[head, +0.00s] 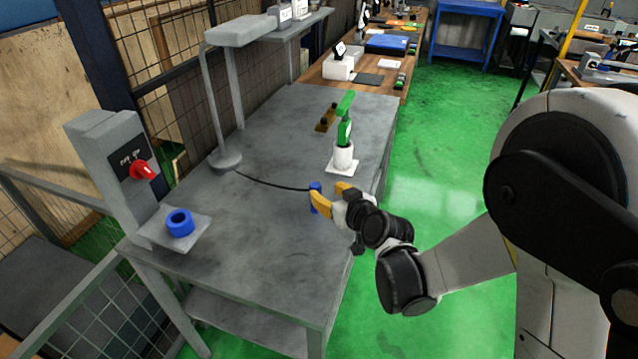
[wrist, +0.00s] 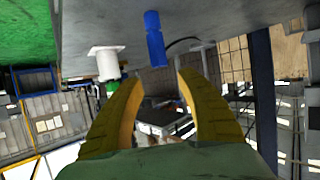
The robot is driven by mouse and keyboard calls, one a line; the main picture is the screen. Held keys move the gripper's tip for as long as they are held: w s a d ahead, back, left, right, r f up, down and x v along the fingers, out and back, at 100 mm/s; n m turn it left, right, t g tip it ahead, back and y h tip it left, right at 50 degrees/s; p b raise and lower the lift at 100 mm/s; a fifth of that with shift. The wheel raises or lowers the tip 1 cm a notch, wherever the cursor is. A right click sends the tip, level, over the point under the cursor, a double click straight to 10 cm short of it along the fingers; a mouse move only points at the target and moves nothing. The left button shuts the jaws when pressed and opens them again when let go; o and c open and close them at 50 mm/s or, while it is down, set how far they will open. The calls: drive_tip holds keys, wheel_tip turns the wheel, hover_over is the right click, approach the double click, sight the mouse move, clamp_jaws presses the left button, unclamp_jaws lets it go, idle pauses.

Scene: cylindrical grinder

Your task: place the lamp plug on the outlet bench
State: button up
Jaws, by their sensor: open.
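The lamp plug (head: 315,190) is a small blue cylinder on a dark cord that runs to the grey lamp's base (head: 226,160). It stands on or just above the grey bench (head: 265,225), close to its right edge; I cannot tell whether it touches. My gripper (head: 331,196) has its yellow fingers open beside the plug in the head view, one finger covering part of it. In the wrist view the plug (wrist: 154,38) lies beyond the open fingertips (wrist: 160,79), not between them. A blue ring socket (head: 180,222) sits on a pale plate at the bench's left front.
A white cup with a green tool (head: 343,157) stands on a white pad behind the plug. A grey switch box with a red knob (head: 142,170) rises at the left edge. The bench's middle is clear apart from the cord. Green floor lies at right.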

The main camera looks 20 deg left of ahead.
drive_tip(key=s+d+r+m+h, duration=0.1)
drive_tip(key=s+d+r, duration=0.2)
drive_tip(key=d, duration=0.3)
drive_tip(key=s+d+r+m+g+h, duration=0.1)
drive_tip(key=s+d+r+h, duration=0.15)
drive_tip(key=d, duration=0.35)
drive_tip(key=s+d+r+m+h, duration=0.1)
drive_tip(key=s+d+r, duration=0.3)
drive_tip(key=d, duration=0.2)
drive_tip(key=s+d+m+g+h, duration=0.2)
drive_tip(key=s+d+m+h, duration=0.2)
drive_tip(key=s+d, duration=1.1)
drive_tip(key=shift+s+d+f+m+p, duration=0.15)
drive_tip(key=shift+m+p, duration=0.2)
drive_tip(key=shift+m, duration=0.15)
